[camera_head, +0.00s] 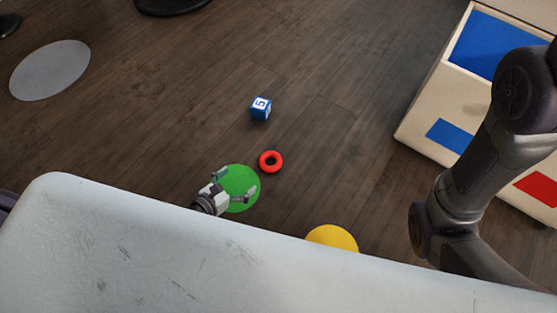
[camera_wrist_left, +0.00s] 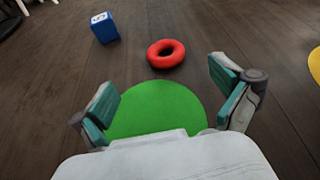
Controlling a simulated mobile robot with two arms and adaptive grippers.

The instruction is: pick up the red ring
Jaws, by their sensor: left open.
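The red ring (camera_head: 271,162) lies flat on the dark wooden floor, just off the upper right edge of a green disc (camera_head: 243,180). In the left wrist view the ring (camera_wrist_left: 166,47) is beyond the fingertips, nearer the right finger, with bare floor around it. My left gripper (camera_head: 235,184) is open and empty over the green disc, to the lower left of the ring and apart from it. It also shows in the left wrist view (camera_wrist_left: 164,88) with both fingers spread. My right gripper is not in view.
A blue cube with a number (camera_head: 260,107) lies beyond the ring. A yellow disc (camera_head: 333,237) is at lower right, a grey disc (camera_head: 50,70) at upper left. A cream box with coloured panels (camera_head: 424,110) stands at right. Floor between cube and box is clear.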

